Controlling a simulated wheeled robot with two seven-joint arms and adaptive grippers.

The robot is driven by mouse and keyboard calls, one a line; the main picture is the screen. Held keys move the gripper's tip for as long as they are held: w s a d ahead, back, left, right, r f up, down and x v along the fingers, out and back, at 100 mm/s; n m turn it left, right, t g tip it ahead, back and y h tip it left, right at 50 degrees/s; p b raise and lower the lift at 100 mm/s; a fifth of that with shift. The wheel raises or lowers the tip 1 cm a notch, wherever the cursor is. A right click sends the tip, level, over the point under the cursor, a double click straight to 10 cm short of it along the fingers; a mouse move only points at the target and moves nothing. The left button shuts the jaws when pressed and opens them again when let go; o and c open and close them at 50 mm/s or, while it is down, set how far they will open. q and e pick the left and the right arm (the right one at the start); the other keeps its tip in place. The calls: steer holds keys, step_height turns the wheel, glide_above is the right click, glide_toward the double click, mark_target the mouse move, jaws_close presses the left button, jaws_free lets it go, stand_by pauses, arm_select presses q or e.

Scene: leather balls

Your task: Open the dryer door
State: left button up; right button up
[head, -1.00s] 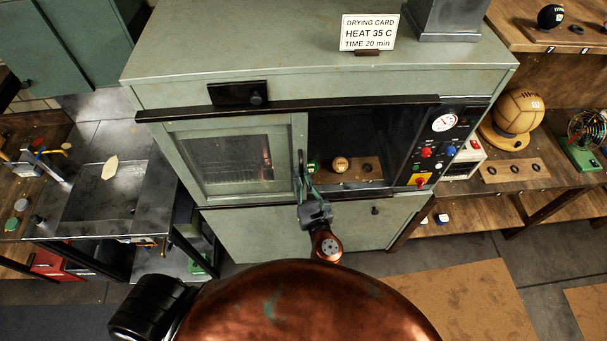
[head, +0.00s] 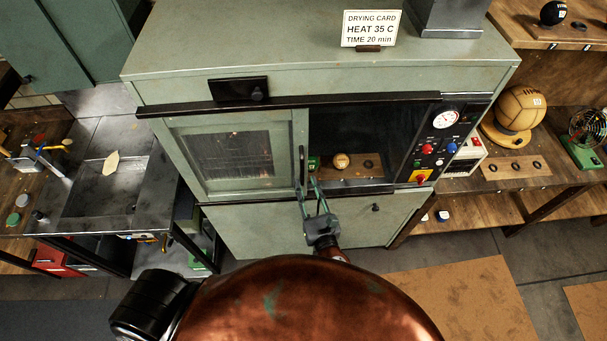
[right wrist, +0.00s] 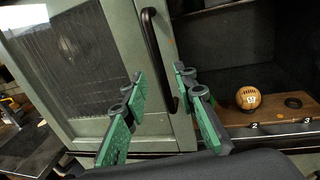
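The dryer (head: 330,78) is a green-grey cabinet. Its door (head: 183,163), with a glass window, covers the left part of the front; to its right a dark compartment (head: 345,135) shows. The door's dark upright handle (head: 302,166) is at its right edge and shows large in the right wrist view (right wrist: 153,50). My right gripper (head: 313,183) is at the lower end of the handle. In the right wrist view its fingers (right wrist: 160,75) are apart, with the handle's lower part showing between them; I cannot tell whether they touch it. My left gripper is not in view.
A tan ball (head: 341,161) sits on a wooden board (head: 350,174) in the compartment. A control panel (head: 436,145) is to its right. A metal sink bench (head: 105,185) stands left of the dryer, a wooden shelf bench (head: 560,120) right. A drying card (head: 369,28) stands on top.

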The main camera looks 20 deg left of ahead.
steer(key=v, duration=0.6)
stand_by(0.4)
